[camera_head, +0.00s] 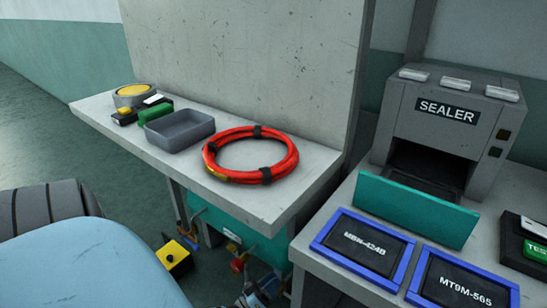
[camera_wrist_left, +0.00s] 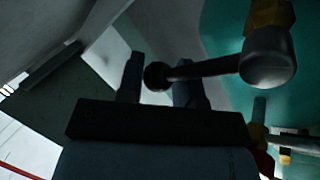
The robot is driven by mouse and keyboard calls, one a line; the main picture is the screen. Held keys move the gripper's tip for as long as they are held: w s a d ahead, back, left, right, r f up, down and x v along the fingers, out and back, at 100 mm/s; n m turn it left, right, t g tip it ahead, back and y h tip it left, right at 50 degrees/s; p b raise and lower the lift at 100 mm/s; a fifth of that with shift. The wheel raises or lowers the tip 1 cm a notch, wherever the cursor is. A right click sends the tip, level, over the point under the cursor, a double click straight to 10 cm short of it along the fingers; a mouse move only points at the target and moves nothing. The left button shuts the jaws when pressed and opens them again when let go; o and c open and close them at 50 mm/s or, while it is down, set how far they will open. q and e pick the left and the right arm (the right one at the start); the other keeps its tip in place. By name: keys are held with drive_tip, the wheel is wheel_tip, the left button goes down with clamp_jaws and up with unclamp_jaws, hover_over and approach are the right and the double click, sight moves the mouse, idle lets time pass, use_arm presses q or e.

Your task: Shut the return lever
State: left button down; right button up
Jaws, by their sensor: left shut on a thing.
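In the left wrist view, a lever with a dark ball knob (camera_wrist_left: 158,76) and a short dark rod reaches left from a thick grey cylindrical body (camera_wrist_left: 268,58). This looks like the return lever, but no label is readable. My left gripper (camera_wrist_left: 160,82) has one finger on each side of the knob and is shut on it. In the head view, a teal unit (camera_head: 240,232) with small valves sits under the bench, partly hidden by the bench top. My right gripper is not in view.
The bench top (camera_head: 105,105) above the unit holds a red hose coil (camera_head: 228,176) and a grey tray (camera_head: 180,130). A yellow box (camera_head: 178,262) with a black knob is low under it. A second table with the sealer (camera_head: 447,125) stands at right.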

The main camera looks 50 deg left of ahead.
use_arm(q)
drive_tip(key=shift+d, duration=0.15)
drive_tip(key=c, duration=0.8)
unclamp_jaws()
drive_tip(key=shift+f, duration=0.1)
drive_tip(key=p+v, duration=0.1)
drive_tip(key=v, duration=1.2)
drive_tip(key=shift+s+f, duration=0.15)
drive_tip(key=shift+s, duration=0.2)
